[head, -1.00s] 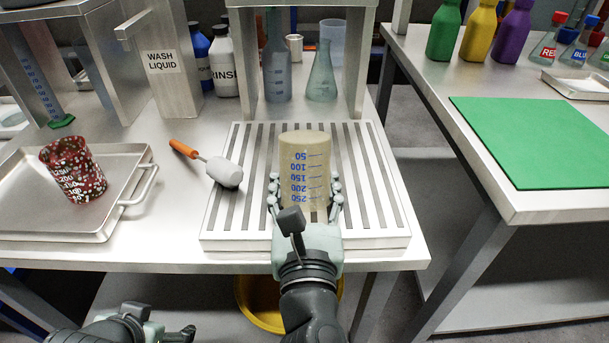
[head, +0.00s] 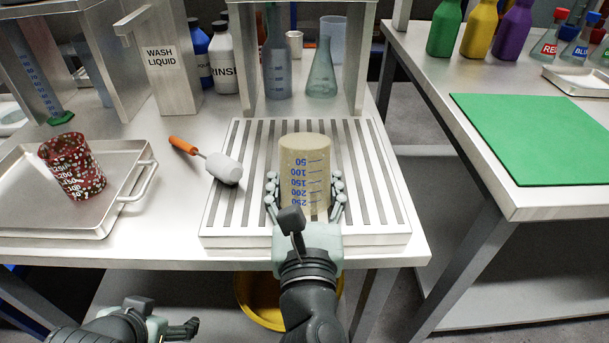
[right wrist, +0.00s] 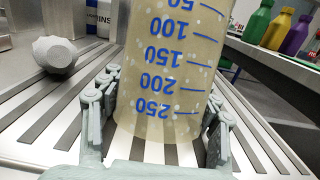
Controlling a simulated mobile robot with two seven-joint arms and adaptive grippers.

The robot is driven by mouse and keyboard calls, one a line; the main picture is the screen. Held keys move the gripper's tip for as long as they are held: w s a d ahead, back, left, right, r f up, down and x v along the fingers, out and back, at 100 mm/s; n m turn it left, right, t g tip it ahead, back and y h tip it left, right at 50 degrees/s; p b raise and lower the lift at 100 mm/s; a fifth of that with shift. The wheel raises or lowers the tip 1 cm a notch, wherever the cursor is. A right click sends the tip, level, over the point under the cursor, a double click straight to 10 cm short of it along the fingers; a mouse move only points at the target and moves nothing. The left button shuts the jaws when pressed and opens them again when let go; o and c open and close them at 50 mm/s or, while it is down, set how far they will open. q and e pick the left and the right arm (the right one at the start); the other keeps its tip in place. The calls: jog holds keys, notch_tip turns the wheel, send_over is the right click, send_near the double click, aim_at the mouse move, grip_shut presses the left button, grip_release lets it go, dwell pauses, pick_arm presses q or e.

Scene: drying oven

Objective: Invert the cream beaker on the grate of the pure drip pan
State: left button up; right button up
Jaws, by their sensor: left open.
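The cream beaker (head: 305,165) is upside down, with its numbers inverted and its closed end up. It stands upright on the slatted grate of the drip pan (head: 225,215), and it also shows in the right wrist view (right wrist: 170,75). My right gripper (head: 305,195) is in front of it, with fingers on both sides of its lower part. In the right wrist view this gripper (right wrist: 160,120) is open, with narrow gaps beside the beaker. My left gripper (head: 180,328) is open, empty and low at the bottom left, below the table edge.
A brush with an orange handle (head: 183,145) rests its white head on the pan's left edge. A tray (head: 100,215) with a red speckled beaker (head: 72,167) is at left. A shelf (head: 247,70) with flasks beneath stands behind. A green mat (head: 540,135) lies on the right table.

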jog(key=o, duration=0.4)
jog(key=s, duration=0.7)
jog(key=shift+s+f, duration=0.15)
jog(key=shift+s, duration=0.1)
dwell(0.5)
